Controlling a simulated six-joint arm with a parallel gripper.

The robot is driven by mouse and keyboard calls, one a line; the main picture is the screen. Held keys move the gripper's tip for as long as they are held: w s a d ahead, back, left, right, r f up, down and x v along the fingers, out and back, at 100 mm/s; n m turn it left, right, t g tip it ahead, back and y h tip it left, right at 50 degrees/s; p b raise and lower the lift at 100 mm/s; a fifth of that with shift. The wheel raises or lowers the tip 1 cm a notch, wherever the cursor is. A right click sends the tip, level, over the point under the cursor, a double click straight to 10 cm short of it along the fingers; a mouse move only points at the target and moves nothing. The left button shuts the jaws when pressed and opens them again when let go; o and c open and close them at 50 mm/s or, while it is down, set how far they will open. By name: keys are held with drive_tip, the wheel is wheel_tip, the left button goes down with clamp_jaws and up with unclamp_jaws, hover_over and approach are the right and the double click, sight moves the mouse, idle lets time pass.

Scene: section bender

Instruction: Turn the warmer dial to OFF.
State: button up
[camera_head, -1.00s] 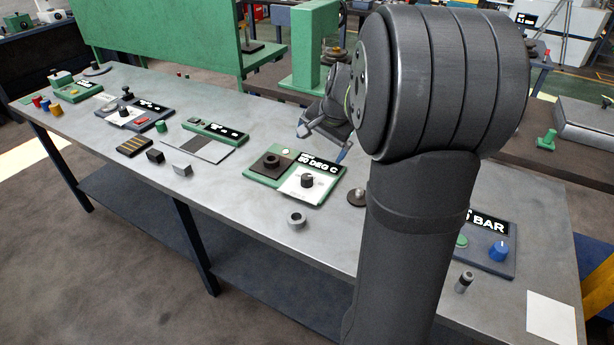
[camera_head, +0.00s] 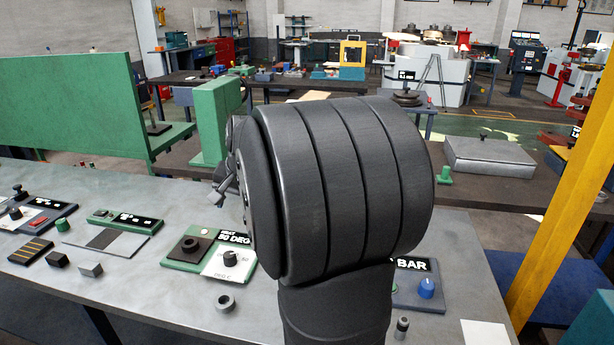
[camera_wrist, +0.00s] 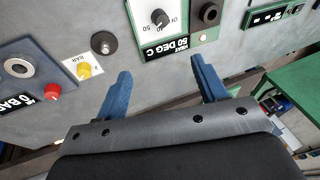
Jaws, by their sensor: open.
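The warmer is a green panel with a black display reading 50 DEG C (camera_wrist: 168,46). Its black dial (camera_wrist: 160,18) sits on a white plate with the marks OFF, 40 and 50, upside down in the wrist view. I cannot tell exactly where the dial points. In the head view the dial (camera_head: 230,258) stands just left of my arm, and the arm covers the display's right end. My gripper (camera_wrist: 161,66) is open and empty, its blue fingers apart, with the dial beyond the fingertips. In the head view the gripper (camera_head: 222,190) is mostly hidden behind my arm.
A blue-grey BAR panel with a blue knob (camera_head: 427,288) is right of my arm. A grey ring (camera_head: 225,303) lies in front of the warmer. The wrist view shows a red knob (camera_wrist: 52,92), a yellow knob (camera_wrist: 84,70) and a dark round piece (camera_wrist: 104,43).

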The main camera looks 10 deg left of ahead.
sight(229, 255)
drive_tip(key=a+f+n, duration=0.1)
drive_tip(key=a+f+n+h, duration=0.1)
drive_tip(key=f+n, duration=0.1)
drive_tip(key=s+a+f+n+t, duration=0.1)
drive_tip(key=a+f+n, duration=0.1)
drive_tip(key=shift+a+f, duration=0.1)
drive_tip(key=shift+f, duration=0.15)
drive_tip(key=shift+c, duration=0.5)
drive_tip(key=x, duration=1.7)
drive_tip(key=shift+w+d, duration=0.25)
drive_tip(key=shift+c, duration=0.5)
drive_tip(key=c, duration=0.9)
